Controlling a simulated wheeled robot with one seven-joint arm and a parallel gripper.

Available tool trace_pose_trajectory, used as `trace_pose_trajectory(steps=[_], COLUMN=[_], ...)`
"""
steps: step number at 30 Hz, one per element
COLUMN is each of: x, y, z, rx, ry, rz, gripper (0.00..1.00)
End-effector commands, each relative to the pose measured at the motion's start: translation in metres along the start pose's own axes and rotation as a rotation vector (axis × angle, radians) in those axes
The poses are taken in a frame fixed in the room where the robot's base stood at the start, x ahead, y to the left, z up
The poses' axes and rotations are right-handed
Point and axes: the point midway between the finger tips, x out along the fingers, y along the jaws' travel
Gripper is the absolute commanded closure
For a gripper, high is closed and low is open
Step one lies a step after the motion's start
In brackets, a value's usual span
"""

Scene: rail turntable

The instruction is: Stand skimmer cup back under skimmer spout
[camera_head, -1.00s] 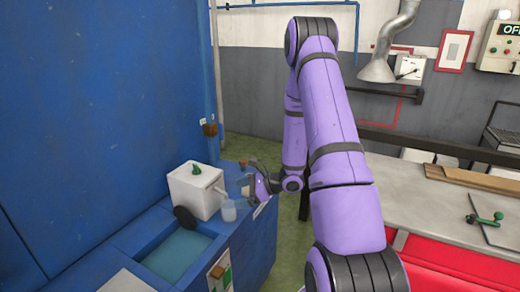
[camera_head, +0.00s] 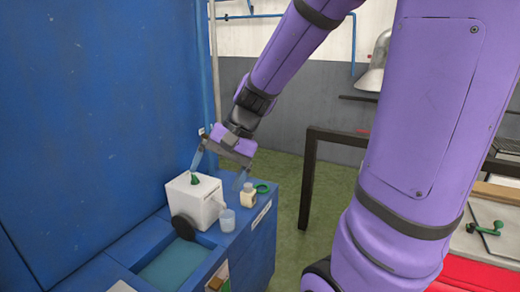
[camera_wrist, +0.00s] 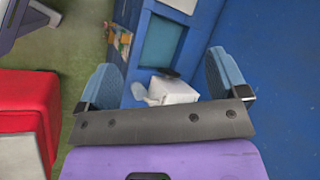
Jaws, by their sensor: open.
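The skimmer is a white box (camera_head: 188,203) with a green knob on top and a dark disc at its side, standing by the tank on the blue cabinet. Its spout (camera_head: 221,206) points right. The skimmer cup (camera_head: 228,220), clear and pale, stands upright beside the spout; I cannot tell whether it is exactly under it. My gripper (camera_head: 220,169) is open and empty, above and behind the box, its blue fingers wide apart. In the wrist view, the white box (camera_wrist: 174,90) shows between the fingers, with a pale shape, likely the cup (camera_wrist: 138,90), beside it.
A small cream bottle (camera_head: 248,196) and a green ring (camera_head: 262,187) are on the cabinet top right of the cup. The open tank (camera_head: 172,268) lies in front of the box. The blue wall (camera_head: 90,120) bounds the left. A bench with a green tool (camera_head: 487,229) stands right.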

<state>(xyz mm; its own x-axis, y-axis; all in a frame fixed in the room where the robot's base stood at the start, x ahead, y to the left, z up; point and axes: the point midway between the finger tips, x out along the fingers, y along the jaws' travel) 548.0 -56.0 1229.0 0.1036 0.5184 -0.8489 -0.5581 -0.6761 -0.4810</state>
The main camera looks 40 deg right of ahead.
Motion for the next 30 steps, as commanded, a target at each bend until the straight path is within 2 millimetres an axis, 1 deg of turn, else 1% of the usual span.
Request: trace_pose_trajectory(steps=[1,6,12,15,18,22,30], x=[-0.007,-0.030,-0.058,-0.071,-0.081,-0.090,-0.093], y=[-0.001,0.005,0.015,0.021,0.026,0.031,0.032], z=[0.013,0.046,0.079,0.092,0.101,0.108,0.110], rx=[-0.064,-0.265,-0.487,-0.582,-0.654,-0.709,-0.729], ry=[0.032,0.140,0.291,0.367,0.430,0.482,0.501], rz=[0.031,0.149,0.273,0.325,0.367,0.399,0.412], gripper=[0.08,0.08,0.08,0.08,0.08,0.08,0.08])
